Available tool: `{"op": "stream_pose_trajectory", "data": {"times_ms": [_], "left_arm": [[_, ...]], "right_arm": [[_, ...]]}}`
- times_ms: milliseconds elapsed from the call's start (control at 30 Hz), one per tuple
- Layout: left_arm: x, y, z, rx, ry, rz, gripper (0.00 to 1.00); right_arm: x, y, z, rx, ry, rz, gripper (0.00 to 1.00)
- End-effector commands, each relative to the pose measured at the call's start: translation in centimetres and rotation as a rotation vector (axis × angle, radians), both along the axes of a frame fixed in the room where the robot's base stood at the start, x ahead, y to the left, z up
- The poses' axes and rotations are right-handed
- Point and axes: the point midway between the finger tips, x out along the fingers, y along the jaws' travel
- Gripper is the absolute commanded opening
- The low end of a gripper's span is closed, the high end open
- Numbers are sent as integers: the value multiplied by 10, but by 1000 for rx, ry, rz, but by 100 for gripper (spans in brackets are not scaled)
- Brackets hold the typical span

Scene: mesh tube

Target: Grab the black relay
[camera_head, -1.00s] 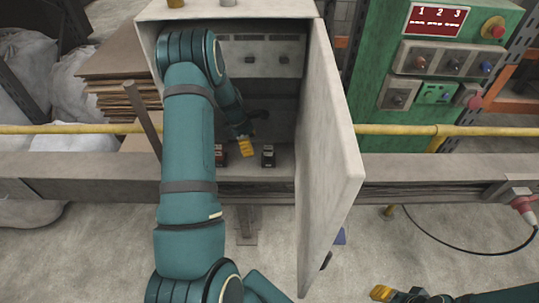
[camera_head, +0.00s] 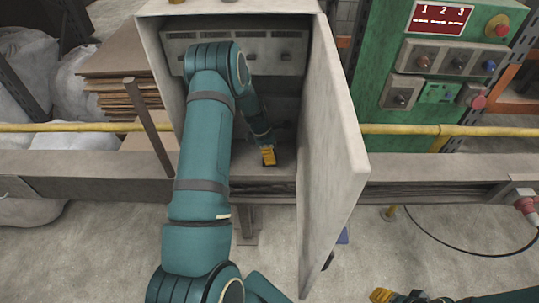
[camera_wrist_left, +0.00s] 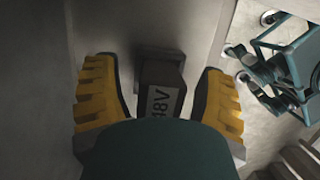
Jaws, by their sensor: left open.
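A dark relay marked "48V" (camera_wrist_left: 160,98) shows in the left wrist view, between the two yellow fingers of my left gripper (camera_wrist_left: 160,105). The fingers are open, one on each side of it, with visible gaps. In the head view my left gripper (camera_head: 268,156) is low inside the open cabinet, near its floor, and hides the relay there. My right gripper (camera_head: 383,295) shows only partly at the bottom edge, outside the cabinet, and its opening is unclear.
The grey cabinet (camera_head: 150,45) has its door (camera_head: 333,170) swung open toward me, just right of my left gripper. A green control panel (camera_head: 385,55) stands to the right. A yellow rail (camera_head: 400,130) runs across behind the beam.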

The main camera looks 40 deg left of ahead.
Motion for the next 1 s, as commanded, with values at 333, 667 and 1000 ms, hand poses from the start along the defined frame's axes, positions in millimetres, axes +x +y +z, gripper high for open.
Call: {"op": "stream_pose_trajectory", "data": {"times_ms": [333,667,1000], "left_arm": [[0,0,1,1,-1,0,6],[0,0,1,0,0,0,0],[1,0,16,0,-2,-1,0]], "right_arm": [[0,0,1,0,0,0,47],[0,0,0,0,0,0,47],[1,0,4,0,-2,-2,47]]}}
